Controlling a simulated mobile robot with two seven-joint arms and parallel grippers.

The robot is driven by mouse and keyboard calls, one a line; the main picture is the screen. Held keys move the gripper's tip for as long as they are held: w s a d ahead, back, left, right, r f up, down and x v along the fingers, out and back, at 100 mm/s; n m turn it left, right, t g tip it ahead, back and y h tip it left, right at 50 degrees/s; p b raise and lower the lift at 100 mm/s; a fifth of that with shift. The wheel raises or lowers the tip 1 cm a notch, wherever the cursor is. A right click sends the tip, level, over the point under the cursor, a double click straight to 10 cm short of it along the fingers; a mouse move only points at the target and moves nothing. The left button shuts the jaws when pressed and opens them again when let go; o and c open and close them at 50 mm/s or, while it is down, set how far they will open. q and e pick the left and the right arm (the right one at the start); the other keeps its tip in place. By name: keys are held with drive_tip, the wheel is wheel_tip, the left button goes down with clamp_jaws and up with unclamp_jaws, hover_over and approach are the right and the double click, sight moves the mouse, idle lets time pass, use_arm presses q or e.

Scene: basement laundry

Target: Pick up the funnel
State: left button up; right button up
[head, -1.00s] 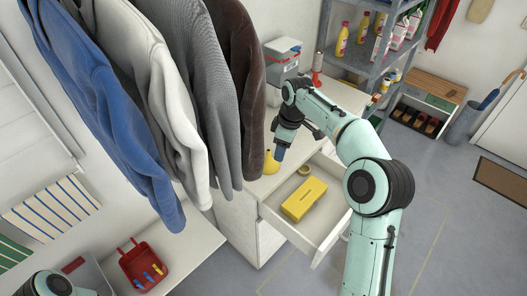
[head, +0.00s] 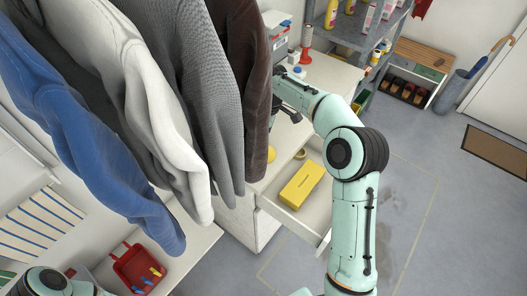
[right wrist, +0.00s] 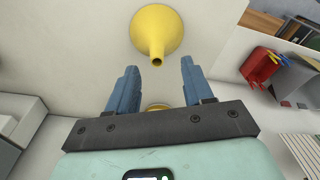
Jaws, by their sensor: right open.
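The yellow funnel (right wrist: 158,30) lies on a pale surface in the right wrist view, its narrow spout pointing towards my gripper. In the head view only a small part of the funnel (head: 270,155) shows past the brown garment's edge, on the white counter. My right gripper (right wrist: 158,66) is open and empty. Its two blue fingers stand apart on either side of the line of the spout, and no contact shows. In the head view its fingers are hidden behind the brown garment. My left arm shows at the lower left, its gripper out of view.
Hanging garments (head: 243,85) crowd the left and middle. An open drawer (head: 312,222) below the counter holds a yellow box (head: 301,186). A red caddy (head: 138,266) sits lower left.

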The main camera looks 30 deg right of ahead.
drive_tip(key=f, duration=0.5)
drive_tip(key=shift+w, duration=0.2)
clamp_jaws()
